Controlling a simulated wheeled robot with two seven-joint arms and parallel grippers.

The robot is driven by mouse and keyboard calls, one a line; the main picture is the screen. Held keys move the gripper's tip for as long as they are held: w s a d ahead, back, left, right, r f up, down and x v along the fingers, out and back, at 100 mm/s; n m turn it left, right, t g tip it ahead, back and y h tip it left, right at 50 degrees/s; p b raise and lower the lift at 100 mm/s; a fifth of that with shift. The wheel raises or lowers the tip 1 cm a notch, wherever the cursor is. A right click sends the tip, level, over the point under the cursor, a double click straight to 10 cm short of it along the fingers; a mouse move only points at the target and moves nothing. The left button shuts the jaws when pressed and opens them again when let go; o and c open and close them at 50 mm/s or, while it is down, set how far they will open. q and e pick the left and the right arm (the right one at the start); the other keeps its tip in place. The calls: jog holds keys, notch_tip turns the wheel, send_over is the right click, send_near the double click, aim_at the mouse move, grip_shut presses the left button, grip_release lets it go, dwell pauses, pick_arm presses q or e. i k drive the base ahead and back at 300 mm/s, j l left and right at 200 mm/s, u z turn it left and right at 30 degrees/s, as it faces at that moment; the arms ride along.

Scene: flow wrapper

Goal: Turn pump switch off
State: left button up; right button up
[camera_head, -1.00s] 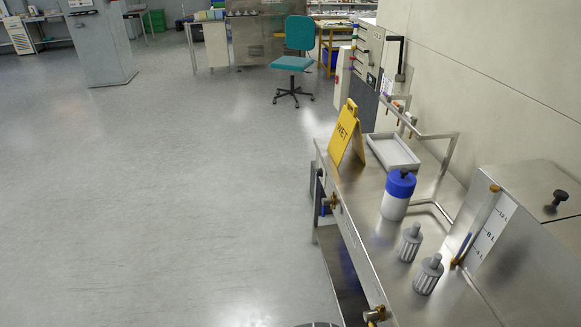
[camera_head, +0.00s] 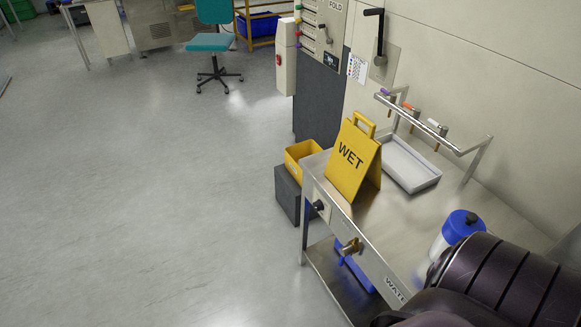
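A black knob (camera_head: 319,206) sits on a pale plate at the far end of the steel bench's front panel, in the head view. It looks like a rotary switch. I see no readable pump label, and its setting is too small to tell. Behind it, a black lever handle (camera_head: 378,36) is mounted on a wall plate, and a small red switch (camera_head: 278,59) shows on a white box. Neither of my grippers is in view. A dark arm link of mine covers the lower right corner and hides the near part of the bench.
The steel bench (camera_head: 300,185) carries a yellow WET sign (camera_head: 354,160), a white tray (camera_head: 410,163) and a blue-topped bottle (camera_head: 459,228). A brass valve (camera_head: 351,246) juts from its front. A yellow bin (camera_head: 300,155) stands beside its far end. The floor to the left is clear.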

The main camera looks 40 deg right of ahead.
aim_at(318, 206)
jog(key=i+z, duration=0.45)
jog(key=i+j+z, duration=0.25)
jog(key=z, duration=0.15)
jog(key=i+j+z, duration=0.3)
jog(key=z, duration=0.15)
jog(key=i, duration=0.05)
